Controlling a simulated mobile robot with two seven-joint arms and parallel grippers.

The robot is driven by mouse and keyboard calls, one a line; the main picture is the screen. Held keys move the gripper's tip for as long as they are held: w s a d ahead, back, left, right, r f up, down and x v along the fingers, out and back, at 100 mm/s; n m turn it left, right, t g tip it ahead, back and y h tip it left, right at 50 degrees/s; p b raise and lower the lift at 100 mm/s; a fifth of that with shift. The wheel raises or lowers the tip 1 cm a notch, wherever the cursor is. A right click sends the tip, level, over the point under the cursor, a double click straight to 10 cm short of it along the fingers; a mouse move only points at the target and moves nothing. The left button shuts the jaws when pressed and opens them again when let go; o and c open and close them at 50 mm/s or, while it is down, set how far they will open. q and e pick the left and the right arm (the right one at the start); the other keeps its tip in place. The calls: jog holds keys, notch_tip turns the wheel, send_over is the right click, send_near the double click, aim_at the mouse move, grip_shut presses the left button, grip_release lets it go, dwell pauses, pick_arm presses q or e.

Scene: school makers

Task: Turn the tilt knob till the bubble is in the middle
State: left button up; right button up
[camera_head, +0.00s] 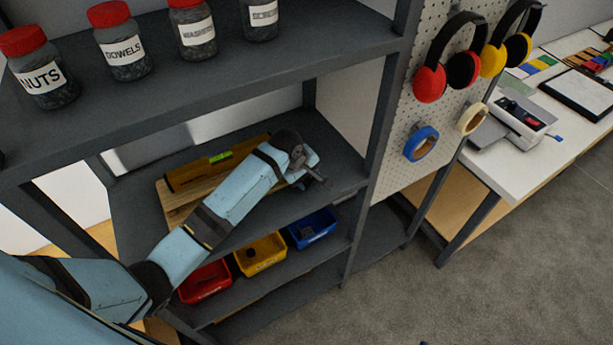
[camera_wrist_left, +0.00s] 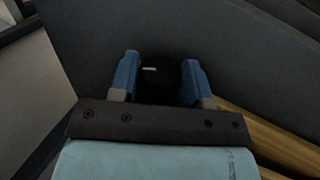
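A yellow spirit level with a green vial (camera_head: 220,157) lies on a wooden board (camera_head: 178,207) on the middle shelf. The bubble is too small to make out. My left arm reaches across the board, and my left gripper (camera_head: 316,178) is at its right end. In the left wrist view my left gripper (camera_wrist_left: 160,76) has its two blue fingers apart, one on each side of a dark knob (camera_wrist_left: 160,86) with a short white mark. I cannot tell whether the fingers touch the knob. The head view does not show the knob clearly. My right gripper is not in view.
Labelled jars (camera_head: 123,55) stand on the upper shelf (camera_head: 290,65), close above my arm. Red, yellow and blue bins (camera_head: 260,254) stand on the shelf below. A pegboard (camera_head: 400,105) with earmuffs and tape is to the right. The floor (camera_head: 480,270) is clear.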

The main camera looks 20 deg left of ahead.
pick_arm(q)
jog(key=shift+s+f+h, duration=0.15)
jog(key=shift+h, duration=0.15)
jog(key=t+h, duration=0.2)
jog(key=t, duration=0.1)
jog(key=shift+s+a, duration=0.1)
jog(key=shift+a, duration=0.05)
jog(key=shift+f, duration=0.1)
jog(key=o, duration=0.9)
